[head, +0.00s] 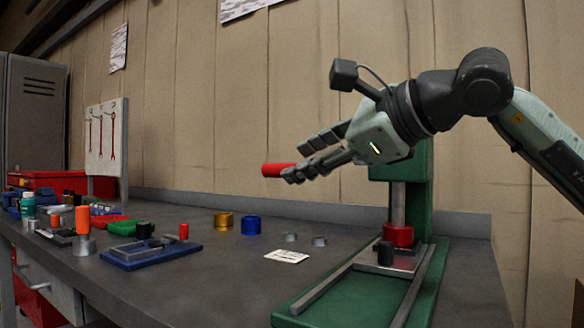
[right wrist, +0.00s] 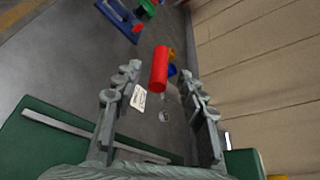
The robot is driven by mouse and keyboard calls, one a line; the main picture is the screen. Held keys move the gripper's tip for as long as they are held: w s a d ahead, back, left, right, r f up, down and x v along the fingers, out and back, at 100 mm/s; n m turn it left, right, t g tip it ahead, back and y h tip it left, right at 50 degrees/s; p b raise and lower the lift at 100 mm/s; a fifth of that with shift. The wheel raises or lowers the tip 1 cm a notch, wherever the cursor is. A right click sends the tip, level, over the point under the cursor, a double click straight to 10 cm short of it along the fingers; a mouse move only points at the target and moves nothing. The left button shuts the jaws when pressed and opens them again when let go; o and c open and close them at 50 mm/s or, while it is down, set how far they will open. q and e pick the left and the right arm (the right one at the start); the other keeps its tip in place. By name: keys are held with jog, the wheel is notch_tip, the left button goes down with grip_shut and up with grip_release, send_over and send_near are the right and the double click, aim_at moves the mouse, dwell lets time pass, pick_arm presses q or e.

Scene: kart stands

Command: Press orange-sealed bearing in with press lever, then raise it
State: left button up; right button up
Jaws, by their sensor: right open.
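The green arbor press (head: 408,165) stands at the right of the bench. Its vertical metal ram (head: 398,205) comes down to a red collar-shaped piece (head: 397,235) above the press bed. A small black cylinder (head: 385,253) stands in front of that. The red grip of the press lever (head: 278,170) sticks out past my right gripper (head: 304,158); the rest of the lever is hidden. In the right wrist view the red grip (right wrist: 159,69) lies between the lines of my open fingers, with gaps on both sides. I cannot make out an orange-sealed bearing. My left gripper is not in view.
A gold ring (head: 223,220), a blue ring (head: 251,225), two small grey rings and a white card (head: 286,256) lie left of the press. A blue fixture (head: 150,253) and an orange cylinder (head: 82,220) stand further left. The bench front middle is clear.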

aim_at(281, 170)
jog(key=x, duration=0.6)
jog(key=shift+c, duration=0.5)
grip_shut()
